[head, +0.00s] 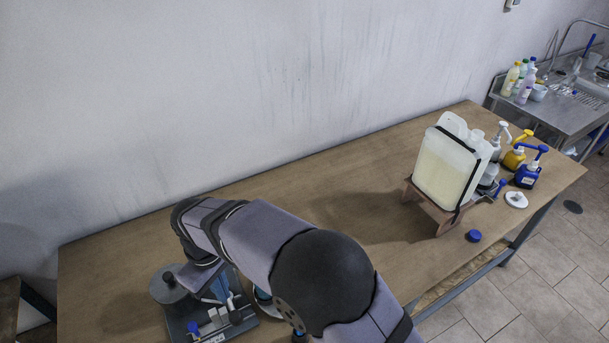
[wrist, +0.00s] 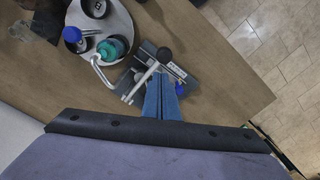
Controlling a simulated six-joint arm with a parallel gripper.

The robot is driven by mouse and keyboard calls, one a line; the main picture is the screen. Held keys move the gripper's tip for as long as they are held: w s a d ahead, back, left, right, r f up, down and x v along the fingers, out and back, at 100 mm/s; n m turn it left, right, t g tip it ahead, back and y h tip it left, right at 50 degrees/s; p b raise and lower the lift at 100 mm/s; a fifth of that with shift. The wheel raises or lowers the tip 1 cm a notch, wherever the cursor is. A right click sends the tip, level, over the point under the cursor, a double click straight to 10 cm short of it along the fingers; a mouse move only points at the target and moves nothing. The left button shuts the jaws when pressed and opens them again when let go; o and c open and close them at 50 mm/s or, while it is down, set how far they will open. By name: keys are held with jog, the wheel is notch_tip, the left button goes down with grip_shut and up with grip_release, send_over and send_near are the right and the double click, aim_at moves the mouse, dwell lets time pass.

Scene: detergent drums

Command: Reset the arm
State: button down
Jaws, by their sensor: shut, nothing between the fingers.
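My arm reaches over the front left of the wooden table in the head view and hides part of what lies below it. My gripper (head: 221,288) points down above a dark grey plate-like device (head: 242,325). In the wrist view my gripper's blue fingers (wrist: 163,84) are together with nothing between them. They are over or just in front of the device's metal lever frame (wrist: 143,84); I cannot tell whether they touch it. A small blue part (wrist: 180,89) shows beside the fingertips.
A round tray (wrist: 122,22) with a teal bottle (wrist: 111,48) stands beside the device. At the table's right, a large translucent canister (head: 447,172) rests tilted on a wooden stand (head: 432,208), near pump bottles (head: 529,172) and a blue cap (head: 473,236). The table's middle is clear.

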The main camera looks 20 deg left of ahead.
jog(key=shift+m+h, duration=0.4)
jog(key=shift+m, duration=0.4)
jog(key=d+f, duration=0.1)
jog(key=s+d+f, duration=0.1)
jog(key=d+f, duration=0.1)
jog(key=s+d+f, duration=0.1)
jog(key=f, duration=0.1)
jog(key=shift+s+d+f, duration=0.1)
jog(key=shift+s+d, duration=0.05)
jog(key=shift+d, duration=0.2)
jog(key=s+d+f+m+g+b, duration=0.2)
jog(key=d+m+b, duration=0.4)
jog(key=d, duration=2.2)
jog(key=w+d+r+m+t+b, duration=0.1)
jog(key=w+d+m+t+b, duration=0.1)
jog(key=w+d+m, duration=0.2)
jog(key=d+m, duration=0.3)
jog(key=d, duration=0.3)
jog(key=shift+d+r+y, duration=0.15)
jog(key=shift+d+y, duration=0.25)
